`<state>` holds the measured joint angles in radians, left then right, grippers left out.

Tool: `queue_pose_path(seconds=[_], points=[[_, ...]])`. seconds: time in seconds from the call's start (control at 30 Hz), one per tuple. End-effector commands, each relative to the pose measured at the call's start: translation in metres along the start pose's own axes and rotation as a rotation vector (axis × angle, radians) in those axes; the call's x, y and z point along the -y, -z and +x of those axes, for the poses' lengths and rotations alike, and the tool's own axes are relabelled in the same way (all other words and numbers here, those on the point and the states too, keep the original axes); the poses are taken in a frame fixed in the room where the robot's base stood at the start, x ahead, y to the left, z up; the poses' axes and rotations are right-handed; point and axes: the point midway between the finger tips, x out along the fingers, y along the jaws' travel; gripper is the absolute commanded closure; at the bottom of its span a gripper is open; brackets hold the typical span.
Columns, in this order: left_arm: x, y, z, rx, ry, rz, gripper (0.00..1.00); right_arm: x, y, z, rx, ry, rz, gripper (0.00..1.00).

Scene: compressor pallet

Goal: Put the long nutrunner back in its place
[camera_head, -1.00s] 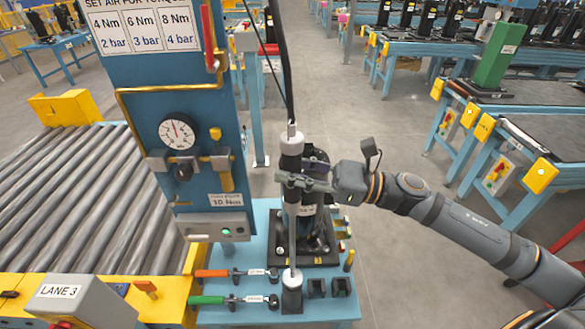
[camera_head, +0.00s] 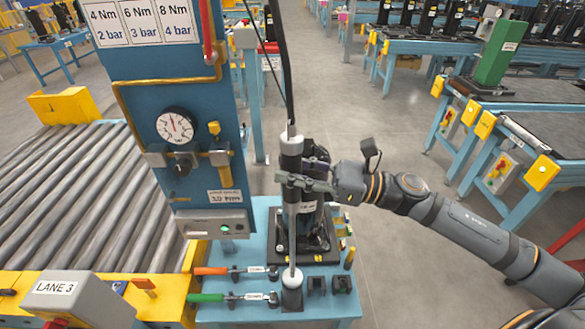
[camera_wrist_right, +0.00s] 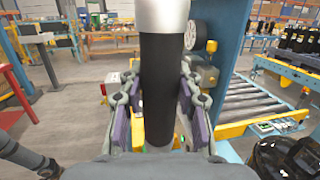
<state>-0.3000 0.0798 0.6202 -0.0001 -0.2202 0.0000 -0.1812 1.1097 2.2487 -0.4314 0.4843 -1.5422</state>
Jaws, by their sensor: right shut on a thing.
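The long nutrunner (camera_head: 291,164) hangs upright from a dark hose. It has a black body, a silver collar on top and a thin grey shaft. My right gripper (camera_head: 290,182) is shut around its body. In the right wrist view, the purple-padded fingers (camera_wrist_right: 159,115) flank the black body (camera_wrist_right: 158,75). My left gripper is not in view.
A black compressor (camera_head: 316,228) stands close behind the nutrunner. A blue gauge panel (camera_head: 165,90) and roller conveyor (camera_head: 75,200) are at left.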

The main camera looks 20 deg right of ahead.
Motion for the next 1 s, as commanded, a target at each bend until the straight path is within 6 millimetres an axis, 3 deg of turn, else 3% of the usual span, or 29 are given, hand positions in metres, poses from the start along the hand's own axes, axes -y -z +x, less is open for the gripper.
queue_pose_path(seconds=[1.0], points=[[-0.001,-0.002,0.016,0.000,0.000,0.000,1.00,-0.001,0.016,-0.002,0.003,-0.001,0.000,1.00]])
